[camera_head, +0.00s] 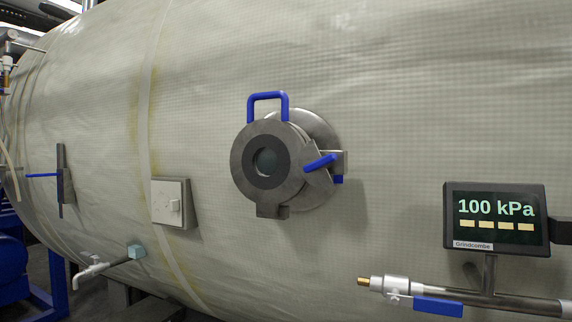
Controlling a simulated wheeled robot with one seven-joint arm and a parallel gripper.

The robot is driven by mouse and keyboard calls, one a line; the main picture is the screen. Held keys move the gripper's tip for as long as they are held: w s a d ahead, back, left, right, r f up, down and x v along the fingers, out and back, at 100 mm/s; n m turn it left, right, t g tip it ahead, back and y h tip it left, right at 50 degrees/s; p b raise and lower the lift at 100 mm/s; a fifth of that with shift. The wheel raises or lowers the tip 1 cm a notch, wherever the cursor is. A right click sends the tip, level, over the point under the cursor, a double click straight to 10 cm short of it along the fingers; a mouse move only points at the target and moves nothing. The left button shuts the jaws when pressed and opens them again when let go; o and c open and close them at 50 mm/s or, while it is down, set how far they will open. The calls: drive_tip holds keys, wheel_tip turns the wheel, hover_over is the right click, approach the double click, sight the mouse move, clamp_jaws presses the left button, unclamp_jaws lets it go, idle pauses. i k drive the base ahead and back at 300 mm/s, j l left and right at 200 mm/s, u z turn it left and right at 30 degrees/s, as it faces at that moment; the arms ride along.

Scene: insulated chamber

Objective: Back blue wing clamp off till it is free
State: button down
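The blue wing clamp (320,163) sits at the right edge of a round grey metal port cover (289,179) on the chamber wall. Its blue wing tilts up to the right, and it lies against a metal bracket on the cover's rim. A small blue part (338,180) shows just below it. A blue handle (268,96) stands on top of the cover, which has a small dark window (265,162) in its middle. The cover appears to lie against its flange. My gripper is not in view.
A display reading 100 kPa (495,219) stands at the right. Below it runs a pipe with a blue-handled valve (438,306).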

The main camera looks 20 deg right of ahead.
sight(313, 167)
drive_tip(key=i+j, duration=0.5)
drive_tip(key=i+j+z, duration=0.25)
drive_tip(key=i+j, duration=0.25)
drive_tip(key=j, duration=0.2)
drive_tip(key=i+j+z, duration=0.15)
drive_tip(key=j, duration=0.25)
drive_tip(key=i+j+z, duration=0.1)
drive_tip(key=i+j, duration=0.25)
drive_tip(key=j, duration=0.1)
